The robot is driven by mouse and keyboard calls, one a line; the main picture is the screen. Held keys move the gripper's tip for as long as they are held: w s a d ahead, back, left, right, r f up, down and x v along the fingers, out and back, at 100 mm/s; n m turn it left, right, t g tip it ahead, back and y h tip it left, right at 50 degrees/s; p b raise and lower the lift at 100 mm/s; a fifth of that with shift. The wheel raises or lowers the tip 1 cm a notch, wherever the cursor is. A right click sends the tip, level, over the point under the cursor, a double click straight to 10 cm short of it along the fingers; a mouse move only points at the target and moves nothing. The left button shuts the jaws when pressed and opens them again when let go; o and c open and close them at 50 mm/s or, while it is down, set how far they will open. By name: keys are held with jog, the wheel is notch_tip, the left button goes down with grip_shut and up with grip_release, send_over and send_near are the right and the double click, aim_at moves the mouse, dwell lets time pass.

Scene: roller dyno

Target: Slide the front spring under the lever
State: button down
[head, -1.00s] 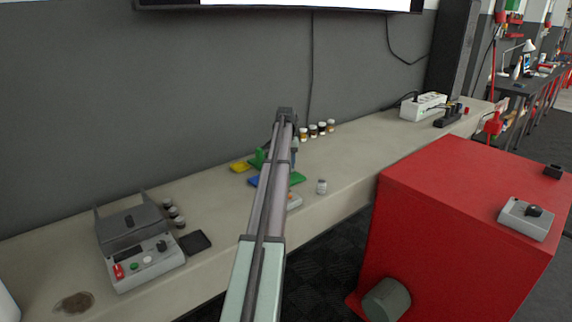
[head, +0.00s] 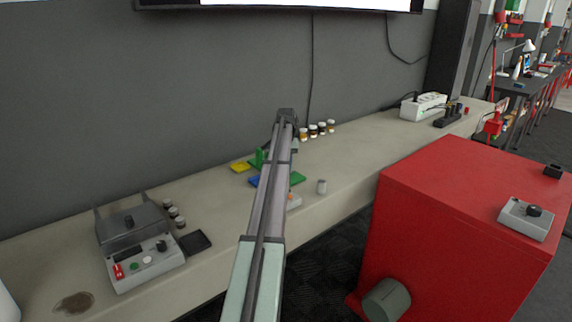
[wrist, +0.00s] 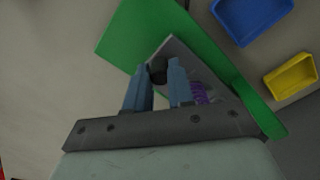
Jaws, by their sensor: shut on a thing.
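In the wrist view my gripper (wrist: 158,76) has its two blue fingers closed around a small dark round piece (wrist: 158,72). I cannot tell from the picture whether this piece is the front spring or its holder. A grey flat arm (wrist: 180,50), which looks like the lever, lies beside the fingertips over a green base plate (wrist: 125,40). A purple coiled spring (wrist: 201,93) shows just right of the right finger, partly hidden by the grey arm. In the head view my arm covers much of the green plate (head: 298,179).
A blue tray (wrist: 250,15) and a yellow tray (wrist: 291,76) lie beside the green plate. Several jars (head: 313,130) stand at the back, and a grey control box (head: 145,262) sits left.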

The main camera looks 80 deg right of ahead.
jog(key=shift+w, duration=0.1)
jog(key=w+d, duration=0.4)
jog(key=shift+w+d, duration=0.2)
jog(key=shift+d, duration=0.1)
jog(key=c, duration=1)
grip_release()
notch_tip(320, 180, up, 14)
jog(key=shift+f, duration=0.1)
